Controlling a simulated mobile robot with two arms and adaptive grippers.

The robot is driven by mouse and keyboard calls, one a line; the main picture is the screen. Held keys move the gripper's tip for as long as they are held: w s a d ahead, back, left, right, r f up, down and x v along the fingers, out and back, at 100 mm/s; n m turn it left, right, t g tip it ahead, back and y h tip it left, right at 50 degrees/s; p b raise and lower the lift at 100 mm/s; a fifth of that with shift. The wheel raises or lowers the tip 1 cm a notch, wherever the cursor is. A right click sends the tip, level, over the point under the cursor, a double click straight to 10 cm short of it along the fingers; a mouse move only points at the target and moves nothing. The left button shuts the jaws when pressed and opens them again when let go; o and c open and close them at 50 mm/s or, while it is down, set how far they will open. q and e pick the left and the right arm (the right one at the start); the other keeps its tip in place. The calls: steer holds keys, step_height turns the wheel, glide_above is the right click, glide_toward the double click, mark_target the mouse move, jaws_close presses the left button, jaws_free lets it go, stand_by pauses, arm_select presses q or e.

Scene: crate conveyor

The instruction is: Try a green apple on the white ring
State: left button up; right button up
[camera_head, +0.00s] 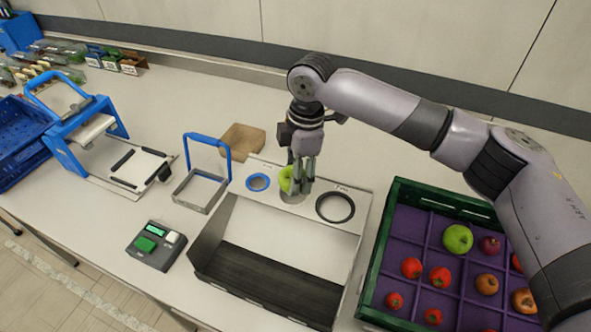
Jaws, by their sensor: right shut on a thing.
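My right gripper (299,180) is shut on a green apple (285,177) over the middle of a white sizing plate (277,172). The plate has a blue ring (258,183) at left and a black ring (335,207) at right. The spot between them, where a pale ring shows in part (292,198), is largely covered by the apple and fingers. I cannot tell whether the apple touches it. Another green apple (457,239) lies in the green crate (392,213) at right. My left gripper is not in view.
The crate also holds several red and brown fruits in purple compartments. A grey-walled bin (213,228) sits below the plate. A dark scale (156,245), a blue-handled frame (207,147), a blue-framed device (68,150) and a brown pad (242,141) stand left.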

stand_by(0.4)
steer(key=o, duration=1.3)
steer(key=shift+r, duration=0.1)
step_height(320, 180, up, 9)
steer(key=p, duration=1)
stand_by(1.2)
